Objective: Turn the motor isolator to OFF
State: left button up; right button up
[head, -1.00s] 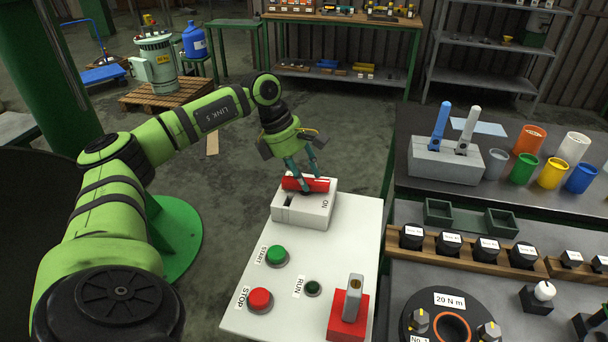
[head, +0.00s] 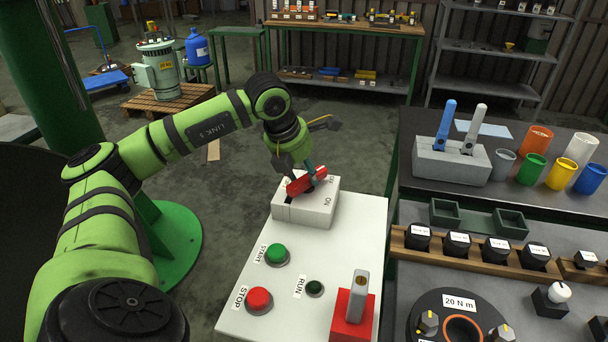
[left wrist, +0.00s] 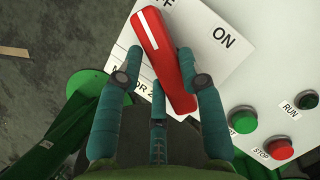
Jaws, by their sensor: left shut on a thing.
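The motor isolator is a white box (head: 318,212) on the far end of the pale panel, with a red rotary handle (head: 306,182) on top. The handle lies at a slant across the box. In the left wrist view the handle (left wrist: 164,55) shows a white stripe whose end is beside the partly hidden "FF" lettering; "ON" is printed to its right. My left gripper (head: 307,175) is over the box, shut on the handle, with its fingers (left wrist: 160,68) along both sides of it. My right gripper is not in view.
The panel (head: 345,240) also carries a green START button (head: 276,253), a red STOP button (head: 259,299), a small RUN lamp (head: 315,288) and a red block with a grey lever (head: 356,300). A dark bench with cups (head: 534,168) and fittings stands to the right.

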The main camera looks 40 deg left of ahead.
pick_arm(q)
jog(key=n, duration=0.2)
jog(key=n+y, duration=0.1)
jog(key=n, duration=0.1)
jog(key=shift+s+d+b, duration=0.1)
jog(key=shift+d+b, duration=0.1)
jog(key=shift+b, duration=0.1)
jog(key=shift+n+g+y, duration=0.4)
jog(key=shift+n+y, duration=0.1)
jog(key=shift+n, duration=0.4)
jog(key=shift+s+f, duration=0.1)
jog(key=o, duration=1.2)
jog(key=shift+c, duration=0.2)
jog(key=shift+r, duration=0.3)
jog(key=v, duration=1.1)
jog(key=shift+s+d+r, duration=0.15)
jog(key=shift+d+r, duration=0.05)
